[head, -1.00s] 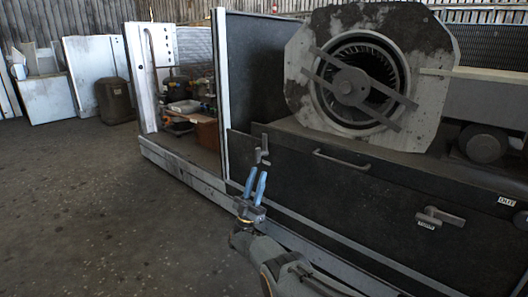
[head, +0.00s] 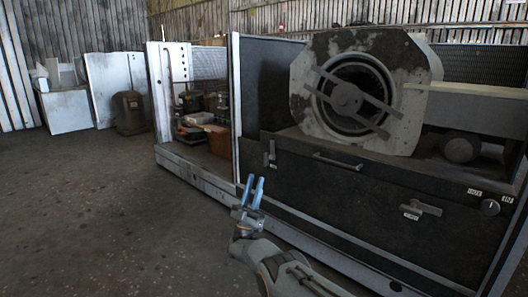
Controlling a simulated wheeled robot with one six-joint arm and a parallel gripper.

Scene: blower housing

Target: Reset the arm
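My gripper (head: 253,186) is at the lower middle of the head view, with two blue fingers pointing up and standing apart. Nothing shows between the fingers. My arm (head: 285,268) reaches in from the bottom edge. The blower housing (head: 413,112) stands beyond it on the right, with a round fan opening and crossed bars on its front. A dark panel (head: 335,193) below the housing carries a latch handle (head: 269,153) just above and behind my gripper. I cannot tell the exact gap between the fingers and the panel.
An open bay (head: 205,130) holds several boxes. A dark bin (head: 128,112) stands at left. The floor (head: 90,205) at left is clear.

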